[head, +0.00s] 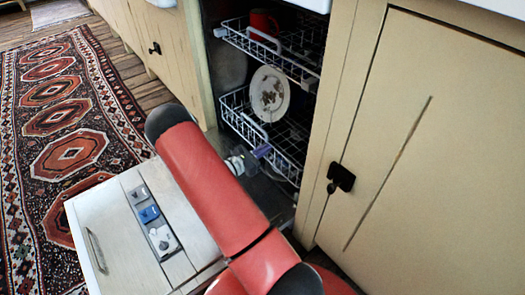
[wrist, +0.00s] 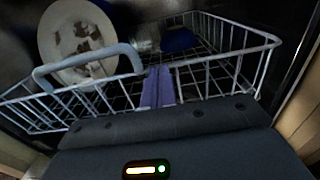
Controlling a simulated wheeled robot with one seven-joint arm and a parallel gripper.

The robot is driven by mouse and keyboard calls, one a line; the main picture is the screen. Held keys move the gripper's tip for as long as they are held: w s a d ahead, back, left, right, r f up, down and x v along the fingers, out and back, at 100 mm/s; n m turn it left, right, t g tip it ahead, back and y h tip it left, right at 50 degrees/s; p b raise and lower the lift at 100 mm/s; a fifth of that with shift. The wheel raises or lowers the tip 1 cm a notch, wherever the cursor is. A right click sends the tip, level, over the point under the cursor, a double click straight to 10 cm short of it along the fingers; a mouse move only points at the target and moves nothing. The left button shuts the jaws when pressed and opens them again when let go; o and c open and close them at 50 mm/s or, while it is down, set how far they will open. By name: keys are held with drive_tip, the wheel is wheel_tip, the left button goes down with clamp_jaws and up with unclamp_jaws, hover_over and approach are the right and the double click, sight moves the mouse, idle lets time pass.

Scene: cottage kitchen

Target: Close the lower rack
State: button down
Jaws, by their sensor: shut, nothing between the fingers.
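The lower rack (head: 243,122) is a white wire basket at the dishwasher opening, low above the folded-down door (head: 140,235). A white plate with brown markings (head: 269,94) stands upright in it. In the wrist view the rack (wrist: 225,64) fills the upper part, with a grey handle (wrist: 88,66) on its front side and the plate (wrist: 78,42) behind it.
The upper rack (head: 270,45) holds a red mug (head: 264,21) above. A cream cabinet with a black latch (head: 341,178) stands close on the right. A blue item (wrist: 179,39) lies deeper in the lower rack. A patterned rug (head: 70,150) covers the floor at left.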

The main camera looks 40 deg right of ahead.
drive_tip(key=d, duration=0.4)
drive_tip(key=shift+d, duration=0.5)
drive_tip(key=shift+r, duration=0.1)
drive_tip(key=shift+w, duration=0.1)
drive_tip(key=a, duration=1.4)
drive_tip(key=shift+a+p, duration=0.3)
drive_tip(key=shift+p, duration=0.1)
